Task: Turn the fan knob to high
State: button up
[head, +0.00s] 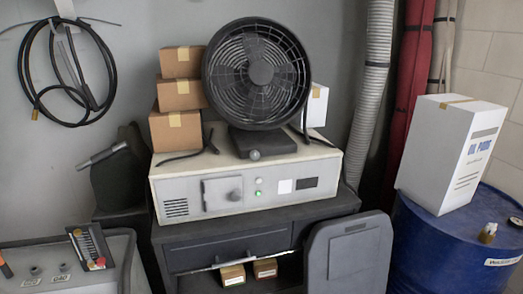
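A black round fan (257,75) stands on top of a grey-white cabinet, its grille facing me. A small pale round knob (255,154) sits at the front of the fan's dark base. Its markings and setting are too small to read. My gripper is not in view, and nothing touches the knob.
The cabinet (215,170) has its own grey knob (236,195) and a lit green lamp (259,194). Brown boxes (176,131) are stacked left of the fan, and a white box (317,105) stands behind it to the right. A blue drum (420,240) stands at right.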

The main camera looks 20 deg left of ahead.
aim_at(254, 155)
jog(key=z, duration=0.4)
jog(key=i, duration=0.55)
jog(key=u, duration=2.75)
jog(key=i, duration=0.65)
jog(key=z, duration=0.15)
jog(key=k, duration=0.15)
jog(key=u, duration=0.05)
